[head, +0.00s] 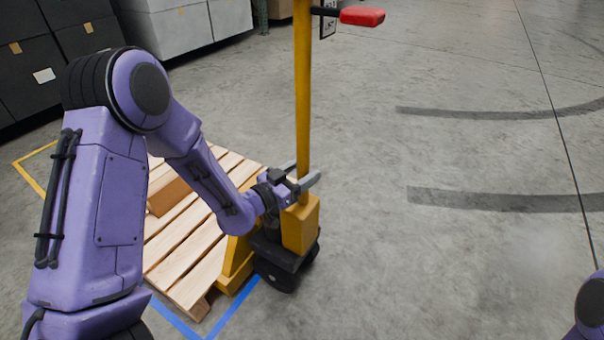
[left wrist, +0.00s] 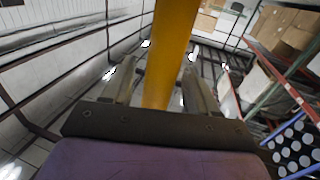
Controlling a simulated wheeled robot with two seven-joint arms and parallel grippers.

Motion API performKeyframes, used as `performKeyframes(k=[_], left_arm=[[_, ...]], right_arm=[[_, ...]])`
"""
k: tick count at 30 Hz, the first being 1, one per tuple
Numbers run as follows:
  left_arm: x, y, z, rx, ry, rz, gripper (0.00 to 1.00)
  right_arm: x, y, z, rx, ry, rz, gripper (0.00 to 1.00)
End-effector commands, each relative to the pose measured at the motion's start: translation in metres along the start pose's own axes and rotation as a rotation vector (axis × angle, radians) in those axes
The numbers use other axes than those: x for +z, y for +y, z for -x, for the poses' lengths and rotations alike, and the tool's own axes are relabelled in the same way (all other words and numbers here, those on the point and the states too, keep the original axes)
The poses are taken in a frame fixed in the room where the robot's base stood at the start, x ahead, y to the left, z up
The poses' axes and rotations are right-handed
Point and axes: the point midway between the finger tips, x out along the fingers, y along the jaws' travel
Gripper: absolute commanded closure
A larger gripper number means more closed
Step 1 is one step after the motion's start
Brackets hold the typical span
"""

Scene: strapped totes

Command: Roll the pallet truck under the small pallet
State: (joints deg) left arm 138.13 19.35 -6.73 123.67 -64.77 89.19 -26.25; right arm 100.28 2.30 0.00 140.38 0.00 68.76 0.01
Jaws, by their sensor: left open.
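The pallet truck has a yellow upright pole (head: 303,95) with a red grip (head: 362,16) at its top. Its yellow body (head: 300,226) and dark wheels (head: 278,276) stand at the right edge of the small wooden pallet (head: 188,240). Yellow fork metal shows at that edge; the fork tips are hidden, so I cannot tell how far they reach under. My left gripper (head: 304,175) is open, its fingers on either side of the pole low down. The left wrist view shows the pole (left wrist: 172,50) between both fingers. My right gripper is out of view.
A brown box (head: 168,194) sits on the pallet. Blue floor lines (head: 240,312) run by its near corner, a yellow line (head: 30,178) at far left. Dark totes (head: 30,70) and grey totes (head: 195,25) stand behind. The floor to the right is clear.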

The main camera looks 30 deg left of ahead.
Motion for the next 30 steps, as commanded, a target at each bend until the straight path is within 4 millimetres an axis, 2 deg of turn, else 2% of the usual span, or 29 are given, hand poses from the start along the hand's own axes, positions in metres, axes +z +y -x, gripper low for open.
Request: performKeyframes(k=[6,7,12,17,24,30], left_arm=[[0.0,0.0,-0.001,0.0,0.0,0.0,0.42],[0.0,0.0,-0.001,0.0,0.0,0.0,0.45],[0.0,0.0,-0.001,0.0,0.0,0.0,1.0],[0.0,0.002,-0.002,0.0,0.0,0.0,1.0],[0.001,0.033,-0.01,0.017,-0.003,0.0,1.0],[0.001,0.031,-0.009,0.013,-0.003,0.003,1.0]], right_arm=[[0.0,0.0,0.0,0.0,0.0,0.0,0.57],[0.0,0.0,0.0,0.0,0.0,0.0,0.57],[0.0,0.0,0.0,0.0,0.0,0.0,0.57],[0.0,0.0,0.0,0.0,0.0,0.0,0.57],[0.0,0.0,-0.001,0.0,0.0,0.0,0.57],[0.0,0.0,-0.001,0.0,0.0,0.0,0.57]])
